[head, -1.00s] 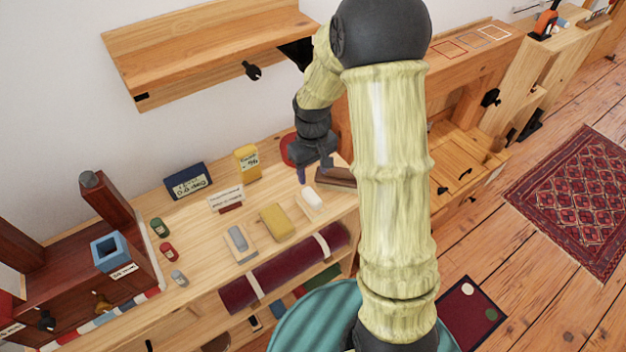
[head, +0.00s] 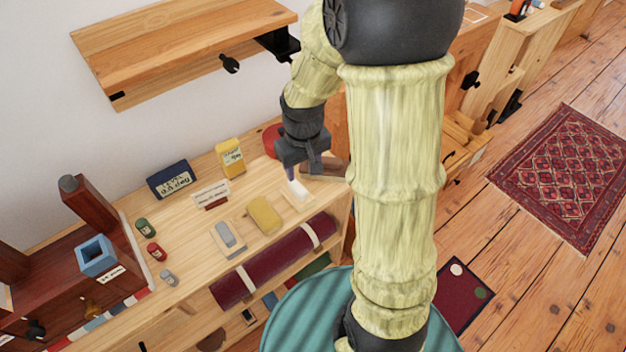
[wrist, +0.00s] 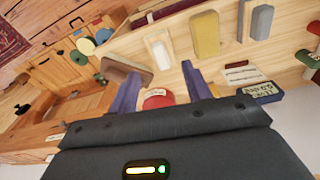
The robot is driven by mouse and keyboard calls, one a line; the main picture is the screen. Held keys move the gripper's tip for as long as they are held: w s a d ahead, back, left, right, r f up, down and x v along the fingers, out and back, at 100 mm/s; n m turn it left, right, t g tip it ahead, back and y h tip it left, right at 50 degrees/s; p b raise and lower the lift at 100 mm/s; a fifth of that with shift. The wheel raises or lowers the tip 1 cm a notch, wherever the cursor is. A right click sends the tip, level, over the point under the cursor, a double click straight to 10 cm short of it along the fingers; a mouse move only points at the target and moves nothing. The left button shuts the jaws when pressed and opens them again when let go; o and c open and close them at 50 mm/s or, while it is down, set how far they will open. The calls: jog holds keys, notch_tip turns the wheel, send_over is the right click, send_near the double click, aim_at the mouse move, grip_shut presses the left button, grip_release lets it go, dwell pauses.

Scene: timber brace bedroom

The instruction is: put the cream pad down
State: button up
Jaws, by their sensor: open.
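The cream pad (head: 299,189) lies on a pale wooden plate on the bench top, at the right end of a row of pads. It also shows in the wrist view (wrist: 160,51), flat on its plate. My gripper (head: 302,171) is just behind and above the pad in the head view, with a finger partly overlapping its edge. In the wrist view my gripper (wrist: 160,88) has its two purple fingers spread apart with nothing between them. The pad is beyond the fingertips, and I cannot tell if they touch it.
A yellow pad (head: 264,215) and a grey pad (head: 226,234) lie left of the cream pad. A brown block (wrist: 127,63) and a red round thing (wrist: 158,98) are close to the fingers. A yellow box (head: 230,157) and a dark blue box (head: 169,179) stand behind.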

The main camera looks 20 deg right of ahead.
jog(key=s+r+m+t, duration=0.1)
jog(key=s+r+m, duration=0.1)
jog(key=s, duration=0.6)
jog(key=shift+s+r, duration=0.15)
jog(key=shift+r, duration=0.25)
jog(key=shift+r, duration=0.1)
notch_tip(320, 180, up, 3)
jog(key=p, duration=0.3)
jog(key=shift+o, duration=0.4)
